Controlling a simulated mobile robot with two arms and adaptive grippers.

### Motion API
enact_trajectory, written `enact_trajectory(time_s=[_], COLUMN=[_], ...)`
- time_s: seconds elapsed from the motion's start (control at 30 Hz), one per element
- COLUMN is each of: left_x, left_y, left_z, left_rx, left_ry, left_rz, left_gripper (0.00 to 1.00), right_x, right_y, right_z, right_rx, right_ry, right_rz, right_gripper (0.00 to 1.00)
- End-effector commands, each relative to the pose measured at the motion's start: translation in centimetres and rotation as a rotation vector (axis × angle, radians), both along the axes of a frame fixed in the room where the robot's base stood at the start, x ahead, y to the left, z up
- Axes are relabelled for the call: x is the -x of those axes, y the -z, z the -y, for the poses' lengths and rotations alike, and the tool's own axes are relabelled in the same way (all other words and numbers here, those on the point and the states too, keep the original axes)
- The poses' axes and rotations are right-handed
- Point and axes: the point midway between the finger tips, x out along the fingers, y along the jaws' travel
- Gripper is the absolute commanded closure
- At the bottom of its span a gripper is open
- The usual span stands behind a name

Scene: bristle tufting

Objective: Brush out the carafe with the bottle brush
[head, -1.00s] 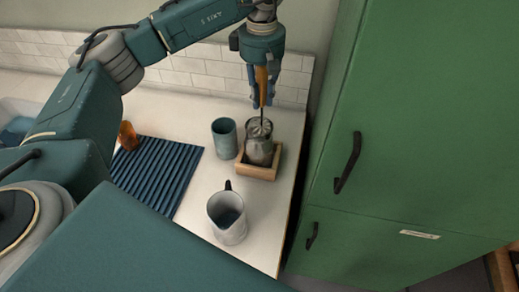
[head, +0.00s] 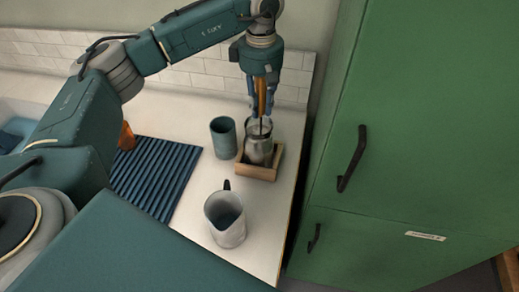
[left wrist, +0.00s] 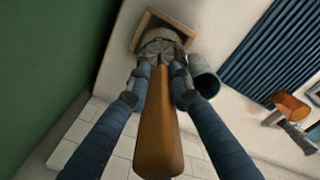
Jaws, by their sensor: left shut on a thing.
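The bottle brush has an orange-brown handle (head: 262,97), which also shows large in the left wrist view (left wrist: 158,135). My left gripper (head: 262,112) is shut on this handle, above the carafe. The grey, see-through-looking carafe (head: 258,153) stands upright in a small wooden tray (head: 256,173). The brush points down and its thin shaft enters the carafe mouth. The bristles are inside the carafe and hard to make out. In the left wrist view the carafe (left wrist: 160,42) lies just beyond the fingertips. My right gripper is out of view.
A blue-grey cup (head: 223,138) stands close left of the tray. A light pitcher (head: 226,222) with a dark handle stands nearer the front edge. A ribbed blue mat (head: 160,172) and an orange object (head: 126,137) lie further left. A green cabinet (head: 400,130) rises close on the right.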

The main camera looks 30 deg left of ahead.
Motion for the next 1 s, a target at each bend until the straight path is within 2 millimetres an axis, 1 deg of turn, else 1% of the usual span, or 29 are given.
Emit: enact_trajectory(time_s=[0.2, 0.57, 1.0], left_x=[-0.2, -0.3, -1.1], left_y=[0.0, -0.1, -0.1], left_z=[-0.7, -0.7, -0.9], left_rx=[0.000, 0.000, -0.001], left_ry=[-0.001, -0.002, -0.002], left_rz=[0.001, 0.001, 0.001], left_gripper=[1.00, 1.00, 1.00], right_x=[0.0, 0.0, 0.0], right_y=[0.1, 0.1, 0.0], right_z=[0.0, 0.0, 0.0], right_rx=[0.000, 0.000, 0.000], right_ry=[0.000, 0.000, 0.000], right_rz=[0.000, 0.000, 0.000], right_gripper=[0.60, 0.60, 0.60])
